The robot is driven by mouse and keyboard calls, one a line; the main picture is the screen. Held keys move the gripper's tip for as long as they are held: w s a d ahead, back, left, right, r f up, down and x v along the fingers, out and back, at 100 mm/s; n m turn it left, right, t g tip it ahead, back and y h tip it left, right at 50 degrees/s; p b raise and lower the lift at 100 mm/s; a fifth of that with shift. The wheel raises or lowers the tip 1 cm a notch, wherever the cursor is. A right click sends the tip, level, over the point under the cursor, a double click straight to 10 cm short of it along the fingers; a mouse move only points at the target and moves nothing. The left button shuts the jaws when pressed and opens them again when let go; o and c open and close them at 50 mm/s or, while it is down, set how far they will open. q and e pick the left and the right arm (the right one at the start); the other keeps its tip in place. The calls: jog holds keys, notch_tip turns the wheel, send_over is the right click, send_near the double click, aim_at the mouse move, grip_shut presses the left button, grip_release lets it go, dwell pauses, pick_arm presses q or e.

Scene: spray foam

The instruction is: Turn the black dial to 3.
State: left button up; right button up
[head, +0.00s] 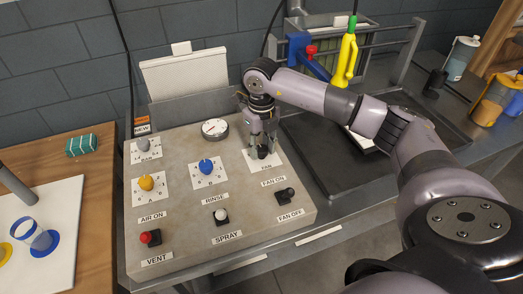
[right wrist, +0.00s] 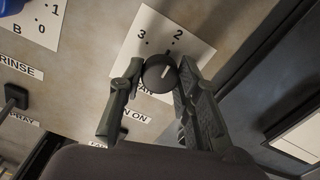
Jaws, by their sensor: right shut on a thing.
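The black dial (head: 263,152) sits on a white scale card above the FAN label, at the right of the grey control panel (head: 190,195). The 3 is up and left of the dial. My right gripper (head: 262,146) reaches down over the dial. In the right wrist view its two fingers (right wrist: 160,68) are closed on the dial from both sides. My left gripper is not in view.
A blue dial (head: 206,167), a yellow dial (head: 146,183) and a grey dial (head: 142,145) stand left of the black one. A FAN switch (head: 285,195) is just in front. A round gauge (head: 215,128) is behind. A dark tray (head: 330,150) lies to the right.

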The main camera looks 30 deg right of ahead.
aim_at(262, 148)
jog(key=n+b, duration=0.3)
jog(key=n, duration=0.3)
jog(key=shift+n, duration=0.3)
jog(key=n+b, duration=0.2)
jog(key=n, duration=0.2)
jog(key=shift+n, duration=0.4)
jog(key=shift+r, duration=0.1)
jog(key=o, duration=1.1)
jog(key=shift+o, duration=0.2)
notch_tip(262, 148, up, 12)
